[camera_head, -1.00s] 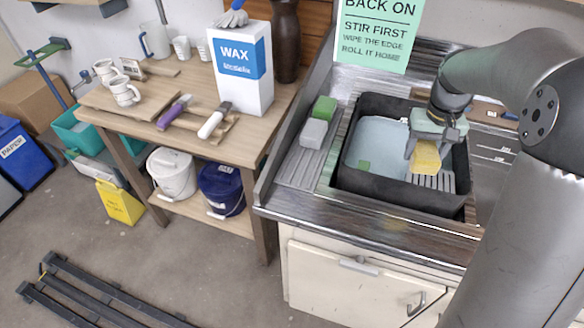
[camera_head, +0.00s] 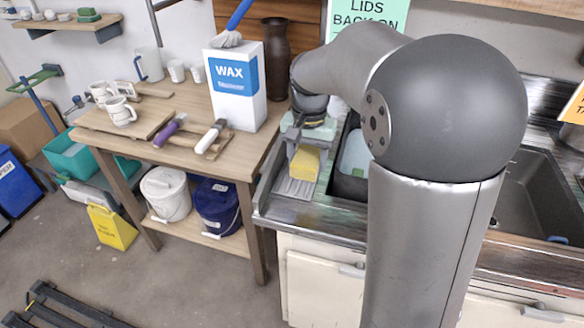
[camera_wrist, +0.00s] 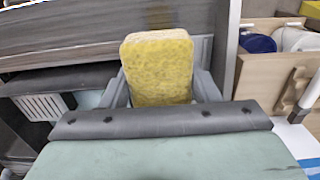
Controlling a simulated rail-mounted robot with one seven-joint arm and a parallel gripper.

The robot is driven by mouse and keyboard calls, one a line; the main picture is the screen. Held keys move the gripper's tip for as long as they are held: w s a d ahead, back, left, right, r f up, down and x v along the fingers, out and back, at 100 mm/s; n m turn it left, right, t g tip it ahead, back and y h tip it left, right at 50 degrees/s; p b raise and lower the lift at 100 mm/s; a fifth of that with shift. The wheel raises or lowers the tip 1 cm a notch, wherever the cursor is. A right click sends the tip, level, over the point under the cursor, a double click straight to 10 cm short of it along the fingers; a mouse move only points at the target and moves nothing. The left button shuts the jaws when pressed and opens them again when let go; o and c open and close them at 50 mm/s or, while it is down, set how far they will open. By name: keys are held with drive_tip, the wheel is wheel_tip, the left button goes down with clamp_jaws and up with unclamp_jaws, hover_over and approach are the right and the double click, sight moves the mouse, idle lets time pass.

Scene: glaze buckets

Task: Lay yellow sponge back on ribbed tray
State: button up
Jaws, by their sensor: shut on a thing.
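My gripper (camera_head: 303,158) is shut on the yellow sponge (camera_head: 306,166), one finger on each side. In the head view the sponge appears over the grey ribbed tray (camera_head: 293,188) left of the sink basin; I cannot tell whether it touches the tray. The wrist view shows the sponge (camera_wrist: 160,72) between the two fingers, its pitted yellow face towards the camera. The front part of the tray is bare. My gripper and arm hide its far part, where green and grey blocks lay earlier.
The dark wash basin (camera_head: 346,186) is right of the tray, mostly hidden by my arm. The wooden table (camera_head: 233,160) on the left carries a white WAX box (camera_head: 238,95) and a dark vase (camera_head: 276,60) close to my gripper. A second sink (camera_head: 530,200) is at the right.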

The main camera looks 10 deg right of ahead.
drive_tip(key=w+f, duration=0.2)
drive_tip(key=w+f+p, duration=0.1)
drive_tip(key=w+f, duration=0.4)
drive_tip(key=shift+w+a, duration=0.1)
drive_tip(key=shift+a, duration=0.2)
drive_tip(key=shift+f+p, duration=0.4)
drive_tip(key=shift+f, duration=1.1)
drive_tip(key=shift+f, duration=0.2)
drive_tip(key=o, duration=0.7)
